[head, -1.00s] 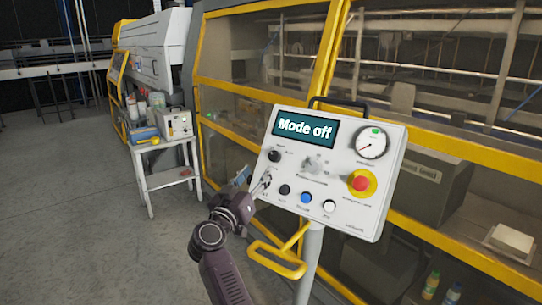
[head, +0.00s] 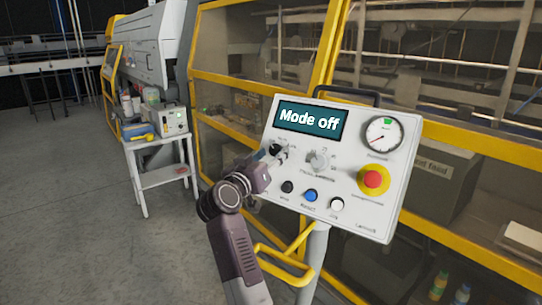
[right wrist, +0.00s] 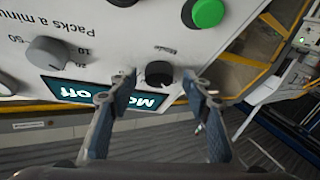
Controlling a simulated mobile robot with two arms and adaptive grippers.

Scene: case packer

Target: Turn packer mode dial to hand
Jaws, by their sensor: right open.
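The packer's control panel (head: 345,225) is a tilted white box on a post, and its screen (head: 311,120) reads "Mode off". A black dial (right wrist: 158,73) sits on the panel near the screen. My left gripper is not in view.
A grey knob (head: 318,162), gauge (head: 383,134), red stop button (head: 373,180) and a row of small buttons share the panel. A green button (right wrist: 207,12) is near the dial. A yellow-framed machine (head: 215,80) stands behind; a white cart (head: 165,177) is left.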

